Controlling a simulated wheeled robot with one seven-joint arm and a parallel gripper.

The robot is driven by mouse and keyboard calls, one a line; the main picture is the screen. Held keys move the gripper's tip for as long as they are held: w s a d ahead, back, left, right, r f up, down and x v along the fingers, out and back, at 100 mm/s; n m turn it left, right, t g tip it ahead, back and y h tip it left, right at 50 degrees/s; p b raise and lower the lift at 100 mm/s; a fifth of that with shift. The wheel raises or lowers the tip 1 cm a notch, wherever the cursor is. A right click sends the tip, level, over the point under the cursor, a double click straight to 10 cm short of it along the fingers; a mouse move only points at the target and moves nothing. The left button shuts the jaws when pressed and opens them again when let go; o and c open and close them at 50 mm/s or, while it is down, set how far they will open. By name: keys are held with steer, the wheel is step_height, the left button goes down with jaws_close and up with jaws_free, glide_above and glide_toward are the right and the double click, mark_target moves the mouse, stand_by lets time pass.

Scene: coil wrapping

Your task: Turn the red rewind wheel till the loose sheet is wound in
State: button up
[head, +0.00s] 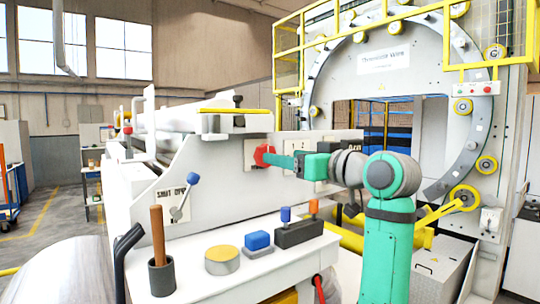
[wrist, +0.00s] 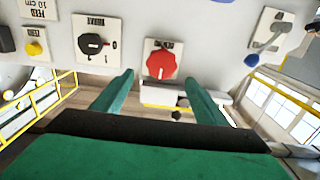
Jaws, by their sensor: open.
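The red rewind wheel (head: 261,154) is a small lobed knob on a pale plate on the white machine's side. It also shows in the wrist view (wrist: 162,64), between and beyond my fingertips. My gripper (head: 272,158) points at the wheel from the right, its fingers close to it. In the wrist view my gripper (wrist: 158,80) is open, one green finger on each side of the wheel, with nothing held. I cannot tell whether the fingers touch the wheel. I cannot make out the loose sheet.
A black knob (wrist: 92,44) and a yellow button (wrist: 34,48) sit beside the wheel. A blue-ended lever (head: 186,194) is on the panel at left. Below, a white bench (head: 205,287) bears a wooden-handled tool in a cup (head: 161,276), a yellow-topped disc (head: 222,261) and blocks.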

steer(key=x, duration=0.7)
steer(key=shift+a, duration=0.2)
steer(key=shift+w, duration=0.15)
steer(key=c, duration=1)
